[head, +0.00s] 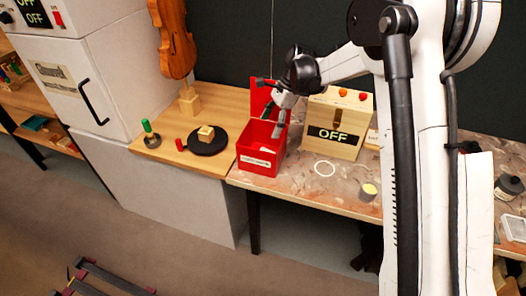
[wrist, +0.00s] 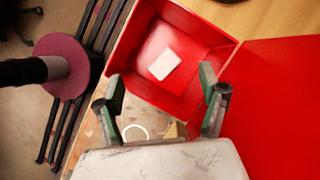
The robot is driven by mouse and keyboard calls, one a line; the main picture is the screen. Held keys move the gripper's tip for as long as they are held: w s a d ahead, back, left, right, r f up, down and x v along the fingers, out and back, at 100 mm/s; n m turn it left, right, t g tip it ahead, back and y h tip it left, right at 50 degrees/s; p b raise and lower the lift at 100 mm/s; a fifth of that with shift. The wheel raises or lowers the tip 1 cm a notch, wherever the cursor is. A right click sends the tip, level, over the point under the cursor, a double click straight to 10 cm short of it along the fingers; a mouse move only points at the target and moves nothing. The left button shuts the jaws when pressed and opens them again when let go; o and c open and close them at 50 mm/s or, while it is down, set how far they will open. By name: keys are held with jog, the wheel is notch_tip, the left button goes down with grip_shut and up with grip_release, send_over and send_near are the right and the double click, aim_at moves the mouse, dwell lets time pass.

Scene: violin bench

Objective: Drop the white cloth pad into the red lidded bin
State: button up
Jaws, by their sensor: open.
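The red bin (head: 262,150) stands on the bench with its lid (head: 261,95) raised at the back. In the wrist view I look down into the open bin (wrist: 130,58), and the lid (wrist: 275,100) spreads to the right. The white cloth pad (wrist: 165,64) lies inside on the bin's floor, apart from my fingers. My gripper (head: 280,128) is over the bin in the head view. In the wrist view my gripper (wrist: 162,92) has its fingers spread wide with nothing between them.
A cream box marked OFF (head: 338,125) stands right of the bin. A black disc with a wooden block (head: 207,140) and green and red pieces lie to the left. A violin (head: 173,38) hangs behind. A white ring (head: 325,169) lies on the bench in front of the box.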

jog(key=v, duration=0.9)
jog(key=s+d+r+n+t+h, duration=0.1)
jog(key=s+d+r+n+t, duration=0.15)
jog(key=s+d+r, duration=0.5)
jog(key=s+d+r+n+t+h, duration=0.15)
jog(key=s+r+n, duration=0.3)
jog(key=s, duration=0.55)
jog(key=s+d+f+n+t, duration=0.1)
jog(key=s+d+n+t, duration=0.1)
jog(key=s, duration=0.7)
jog(key=s+d+f+n+t+h, duration=0.1)
jog(key=s+d+n, duration=0.3)
jog(key=s, duration=0.6)
jog(key=shift+s+d+f+n+t, duration=0.15)
jog(key=shift+d+f+n+t, duration=0.25)
jog(key=shift+d+f+t, duration=0.45)
